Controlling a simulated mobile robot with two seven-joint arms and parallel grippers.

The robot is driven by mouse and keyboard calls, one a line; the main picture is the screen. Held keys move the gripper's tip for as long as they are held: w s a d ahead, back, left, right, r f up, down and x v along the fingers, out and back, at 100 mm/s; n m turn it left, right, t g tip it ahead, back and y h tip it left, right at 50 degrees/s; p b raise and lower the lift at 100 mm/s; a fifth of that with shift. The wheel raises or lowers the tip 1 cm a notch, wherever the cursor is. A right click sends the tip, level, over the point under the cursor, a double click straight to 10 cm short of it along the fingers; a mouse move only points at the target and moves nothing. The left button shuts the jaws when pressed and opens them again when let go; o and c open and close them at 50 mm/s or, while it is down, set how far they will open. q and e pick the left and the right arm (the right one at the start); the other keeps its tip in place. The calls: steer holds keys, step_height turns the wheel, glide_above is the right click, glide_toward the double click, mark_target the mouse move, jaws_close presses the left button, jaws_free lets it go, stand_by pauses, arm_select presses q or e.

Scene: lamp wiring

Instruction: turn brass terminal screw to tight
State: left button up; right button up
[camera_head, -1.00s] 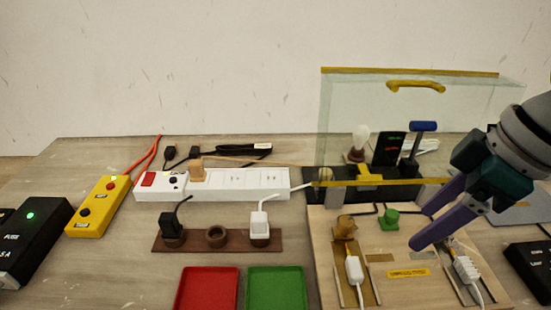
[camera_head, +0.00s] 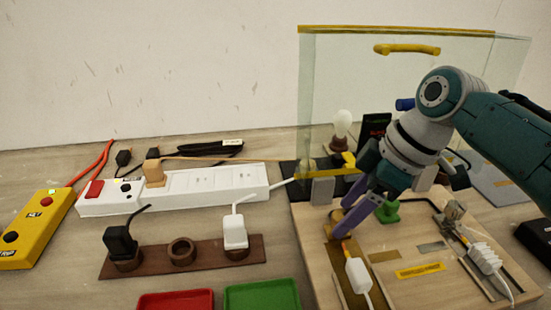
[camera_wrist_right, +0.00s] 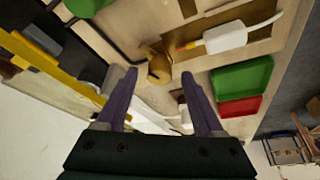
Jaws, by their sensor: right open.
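The brass terminal screw (camera_wrist_right: 158,68) shows in the right wrist view on the wooden wiring board (camera_wrist_right: 135,28), beside the end of a white-sleeved cable (camera_wrist_right: 228,37). My right gripper (camera_wrist_right: 159,76) is open, with one purple finger on each side of the screw in that picture. Whether the fingers touch it or reach down around it, I cannot tell. In the head view my right gripper (camera_head: 341,220) is over the left part of the board, and its fingers mostly hide the screw. My left gripper is not in view.
A green knob (camera_head: 388,211) stands just right of the gripper. A clear panel with a yellow handle (camera_head: 407,49) rises behind the board. A second white-sleeved cable (camera_head: 487,258) lies at right. Red (camera_head: 175,300) and green (camera_head: 262,295) trays and a white power strip (camera_head: 205,187) are left.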

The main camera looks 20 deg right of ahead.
steer(key=shift+w+f, duration=0.1)
steer(key=shift+f, duration=0.15)
jaws_close()
stand_by(0.4)
